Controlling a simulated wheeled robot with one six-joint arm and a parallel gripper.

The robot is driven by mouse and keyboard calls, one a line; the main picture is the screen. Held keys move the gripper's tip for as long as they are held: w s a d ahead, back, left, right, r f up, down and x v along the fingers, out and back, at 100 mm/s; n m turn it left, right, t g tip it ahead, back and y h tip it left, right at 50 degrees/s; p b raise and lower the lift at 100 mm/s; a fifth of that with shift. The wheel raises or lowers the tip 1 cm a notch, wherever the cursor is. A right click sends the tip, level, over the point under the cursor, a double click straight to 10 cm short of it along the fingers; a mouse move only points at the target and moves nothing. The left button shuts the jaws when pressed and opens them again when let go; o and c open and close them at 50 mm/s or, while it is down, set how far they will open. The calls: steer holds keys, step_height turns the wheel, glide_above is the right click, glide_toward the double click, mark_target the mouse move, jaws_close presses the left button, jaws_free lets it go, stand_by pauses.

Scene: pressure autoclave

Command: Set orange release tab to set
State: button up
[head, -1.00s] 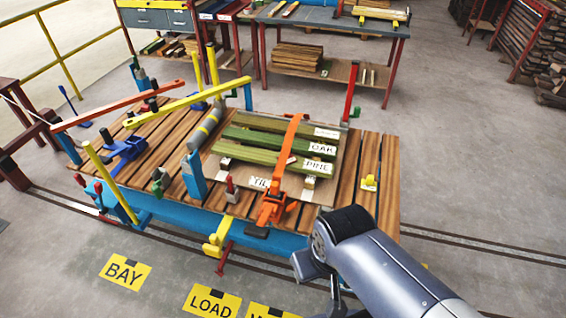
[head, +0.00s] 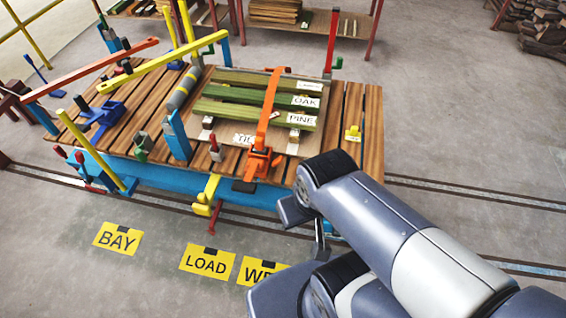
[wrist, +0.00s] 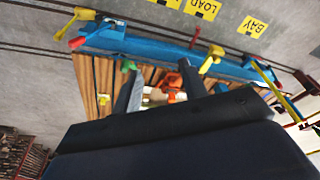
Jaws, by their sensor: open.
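An orange strap (head: 270,105) runs over the green boards on the slatted cart. At its near end is an orange ratchet buckle (head: 259,160), close to the cart's front edge; the release tab cannot be told apart from it at this size. The orange buckle also shows in the wrist view (wrist: 173,83), partly covered by a finger. My gripper (wrist: 153,88) is open, its two dark fingers apart with nothing seen held. The orange buckle appears between the fingers, towards the right one, but the distance to it cannot be told. In the head view my arm hides most of the gripper.
A yellow latch (head: 207,195) hangs on the blue front rail left of the buckle. A red-handled clamp (head: 215,148) stands to the buckle's left. Yellow and orange bars (head: 163,63) rise at the cart's left.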

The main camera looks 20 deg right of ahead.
steer(key=w+f+m+t+b, duration=0.1)
steer(key=w+f+b, duration=0.2)
steer(key=w+a+f+m+t+b, duration=0.1)
steer(key=w+f+m+b, duration=0.1)
steer(key=w+f+b, duration=0.1)
steer(key=w+a+f+m+t+y+b, duration=0.1)
steer(key=w+f+m+b, duration=0.1)
steer(key=w+f+b, duration=0.1)
steer(key=shift+w+f+b, duration=0.1)
steer(key=shift+f+b, duration=0.7)
steer(key=shift+b, duration=0.4)
jaws_close()
steer(key=w+d+f+m+t+h+b, duration=0.3)
steer(key=w+f+m+t+b, duration=0.3)
steer(key=b, duration=1.3)
steer(key=w+d+f+m+t+h+b, duration=0.4)
steer(key=w+f+m+b, duration=0.8)
steer(key=f+m+b, duration=0.6)
step_height(320, 180, down, 4)
steer(key=t+b, duration=0.2)
steer(key=shift+w+t, duration=0.25)
steer(key=shift+t, duration=0.15)
